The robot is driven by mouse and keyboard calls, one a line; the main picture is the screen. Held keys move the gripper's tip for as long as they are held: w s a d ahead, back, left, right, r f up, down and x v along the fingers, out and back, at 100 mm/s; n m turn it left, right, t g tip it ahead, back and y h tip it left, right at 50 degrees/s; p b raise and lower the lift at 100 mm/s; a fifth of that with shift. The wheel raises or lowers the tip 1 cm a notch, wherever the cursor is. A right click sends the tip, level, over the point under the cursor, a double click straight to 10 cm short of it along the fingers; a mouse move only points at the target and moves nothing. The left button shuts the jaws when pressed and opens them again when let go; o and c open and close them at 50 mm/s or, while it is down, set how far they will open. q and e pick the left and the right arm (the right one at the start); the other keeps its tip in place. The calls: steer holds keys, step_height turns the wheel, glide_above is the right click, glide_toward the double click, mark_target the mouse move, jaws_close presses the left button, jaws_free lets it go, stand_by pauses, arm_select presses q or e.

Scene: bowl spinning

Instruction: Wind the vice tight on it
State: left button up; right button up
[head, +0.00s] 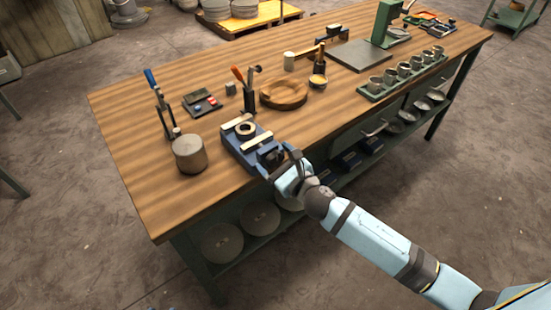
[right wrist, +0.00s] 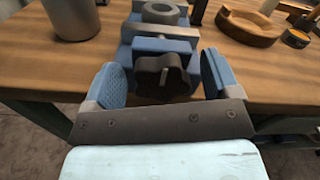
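A blue vice (head: 234,150) with pale jaws sits at the near edge of the wooden bench. A dark ring-shaped piece (head: 245,130) lies between its jaws; it also shows in the right wrist view (right wrist: 161,10). The vice's dark lobed knob (right wrist: 162,76) faces me at its front end. My right gripper (head: 284,160) is at the knob. In the right wrist view my right gripper (right wrist: 163,82) has its blue-padded fingers spread on either side of the knob, with gaps between pads and knob. My left gripper is out of view.
A metal cylinder (head: 189,154) stands left of the vice. A wooden bowl-like ring (head: 284,93) and a holder with tools (head: 248,98) are behind it. A green tray of cups (head: 403,75) and a green press (head: 384,25) are farther right. The bench's left front corner is clear.

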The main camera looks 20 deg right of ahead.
steer(key=c, duration=0.9)
